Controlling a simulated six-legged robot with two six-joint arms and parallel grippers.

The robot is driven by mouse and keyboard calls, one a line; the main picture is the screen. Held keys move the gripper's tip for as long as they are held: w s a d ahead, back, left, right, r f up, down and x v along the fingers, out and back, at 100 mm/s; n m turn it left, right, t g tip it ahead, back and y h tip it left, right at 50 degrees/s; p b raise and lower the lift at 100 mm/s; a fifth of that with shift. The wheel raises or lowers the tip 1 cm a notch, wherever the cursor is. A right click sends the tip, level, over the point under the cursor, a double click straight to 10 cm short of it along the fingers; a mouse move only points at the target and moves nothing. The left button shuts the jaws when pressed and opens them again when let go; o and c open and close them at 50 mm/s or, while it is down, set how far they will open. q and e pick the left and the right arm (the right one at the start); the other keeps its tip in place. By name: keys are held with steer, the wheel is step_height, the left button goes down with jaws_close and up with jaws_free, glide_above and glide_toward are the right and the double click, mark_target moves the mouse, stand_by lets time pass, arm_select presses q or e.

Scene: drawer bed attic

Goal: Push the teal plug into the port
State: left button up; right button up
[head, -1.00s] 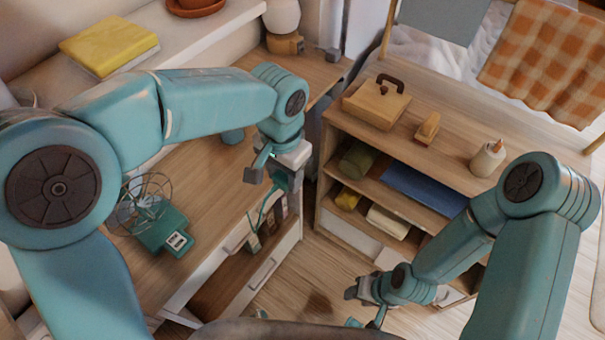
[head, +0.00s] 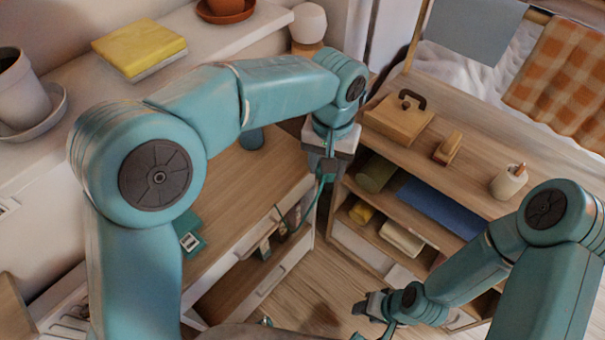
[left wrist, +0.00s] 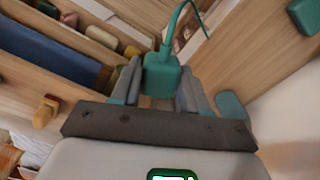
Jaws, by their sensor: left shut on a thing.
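In the left wrist view the teal plug (left wrist: 160,76) sits between the two grey fingers of my left gripper (left wrist: 160,92), which is shut on it. A teal cord rises from the plug's far end. In the head view my left gripper (head: 324,168) hangs beside the right end of the wooden desk, and the cord (head: 310,212) runs down from it towards the open drawer. I cannot make out the port in either view. My right gripper (head: 368,306) is low over the floor, too small to tell whether it is open.
A teal device with a label (head: 190,240) stands on the desk (head: 233,190), partly hidden by my left arm. A dark teal cup (head: 251,138) is behind the forearm.

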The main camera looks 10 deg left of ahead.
arm_select(q)
steer(key=w+d, duration=0.1)
steer(key=w+d+n, duration=0.1)
steer(key=shift+w+d, duration=0.2)
steer(key=shift+d, duration=0.2)
steer(key=shift+s, duration=0.1)
steer(key=s+a+f+m, duration=0.2)
steer(key=a+f+m, duration=0.2)
steer(key=f+m, duration=0.5)
steer(key=m, duration=0.7)
steer(key=shift+s+a+f+m, duration=0.15)
steer(key=shift+s+a+m, duration=0.05)
steer(key=shift+s+m, duration=0.2)
